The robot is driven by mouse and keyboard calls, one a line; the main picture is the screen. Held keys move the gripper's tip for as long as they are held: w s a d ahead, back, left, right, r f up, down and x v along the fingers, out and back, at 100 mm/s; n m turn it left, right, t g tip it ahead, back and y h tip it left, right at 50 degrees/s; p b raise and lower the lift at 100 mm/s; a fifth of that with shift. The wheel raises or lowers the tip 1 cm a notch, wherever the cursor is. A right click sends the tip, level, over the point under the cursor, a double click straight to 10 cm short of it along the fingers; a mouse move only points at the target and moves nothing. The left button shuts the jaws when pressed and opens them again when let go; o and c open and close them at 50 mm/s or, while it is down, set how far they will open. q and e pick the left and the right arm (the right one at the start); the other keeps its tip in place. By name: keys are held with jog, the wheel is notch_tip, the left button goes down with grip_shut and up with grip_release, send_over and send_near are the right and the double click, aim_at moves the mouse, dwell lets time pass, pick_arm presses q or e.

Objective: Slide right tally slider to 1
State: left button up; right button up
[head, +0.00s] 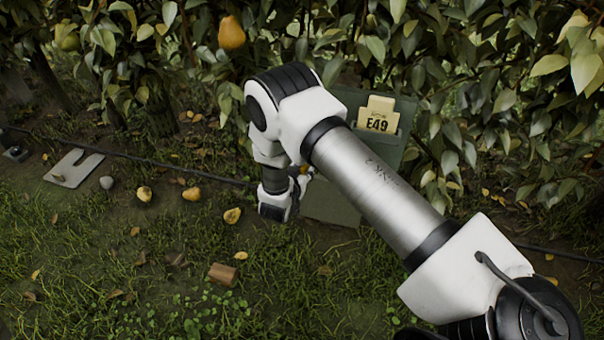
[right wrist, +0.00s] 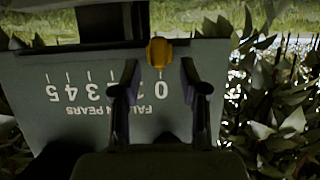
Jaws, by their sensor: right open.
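The tally board (right wrist: 70,125) fills much of the right wrist view, upside down, with white numbers and tick marks and the words "FALLEN PEARS", partly covered. The orange-yellow slider knob (right wrist: 159,52) sits over the tick of the 0. My right gripper (right wrist: 160,66) is open, with one dark finger on each side of the knob; contact with it cannot be told. Its fingers hide part of the numbers near 1 and 2. In the head view, my right gripper (head: 298,180) is at the grey-green board (head: 332,206), mostly hidden by my own arm. My left gripper is out of view.
A yellow E49 tag (head: 377,115) stands at the board's top. Leafy trees with a hanging pear (head: 231,33) line the back. Grass in front is mostly open.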

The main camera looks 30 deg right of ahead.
jog(key=x, duration=0.3)
jog(key=shift+b, duration=0.4)
grip_shut()
jog(key=s+d+p, duration=0.2)
jog(key=shift+s+d, duration=0.2)
jog(key=shift+s, duration=0.15)
grip_release()
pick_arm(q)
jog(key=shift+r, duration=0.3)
pick_arm(e)
jog(key=v, duration=1.2)
